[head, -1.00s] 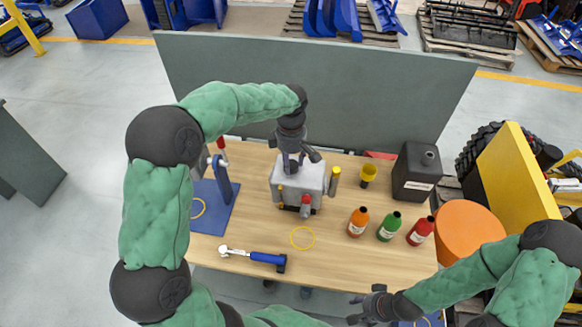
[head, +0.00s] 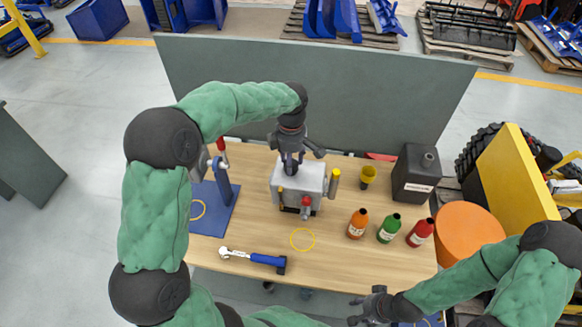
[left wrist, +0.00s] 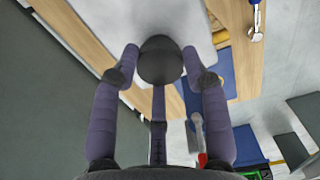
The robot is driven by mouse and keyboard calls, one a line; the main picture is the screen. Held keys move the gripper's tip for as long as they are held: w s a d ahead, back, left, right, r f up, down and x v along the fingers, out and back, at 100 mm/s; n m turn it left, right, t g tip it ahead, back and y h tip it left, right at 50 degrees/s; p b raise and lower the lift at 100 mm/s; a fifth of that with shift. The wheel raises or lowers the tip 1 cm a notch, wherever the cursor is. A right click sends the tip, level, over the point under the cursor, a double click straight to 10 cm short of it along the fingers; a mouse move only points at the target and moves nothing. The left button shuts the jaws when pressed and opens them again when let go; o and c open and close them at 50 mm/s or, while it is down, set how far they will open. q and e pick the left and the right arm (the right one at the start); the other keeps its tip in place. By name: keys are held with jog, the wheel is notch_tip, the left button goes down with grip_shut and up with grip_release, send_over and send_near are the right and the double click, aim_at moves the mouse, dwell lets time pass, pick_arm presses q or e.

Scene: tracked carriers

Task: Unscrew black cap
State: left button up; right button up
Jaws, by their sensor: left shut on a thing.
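The black cap (left wrist: 160,60) is a round dark knob on top of the grey metal housing (head: 284,190). In the left wrist view it sits between my left gripper's fingertips (left wrist: 160,72), which are shut on it from the sides. In the head view my left gripper (head: 291,165) reaches down over the top of the housing and hides the cap. Whether the cap is still seated on the housing cannot be told. My right gripper (head: 358,309) is empty at the table's front edge, with its fingers spread.
The housing stands on a wooden table (head: 345,260) with a red-knobbed fitting and a yellow-topped post. Orange (head: 357,224), green (head: 389,228) and red (head: 420,232) bottles stand to its right.

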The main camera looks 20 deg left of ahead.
pick_arm(q)
jog(key=shift+r+p, duration=0.6)
jog(key=shift+r, duration=0.4)
jog(key=shift+r+p, duration=1.2)
jog(key=shift+r, duration=0.55)
jog(key=o, duration=0.5)
jog(key=c, duration=0.5)
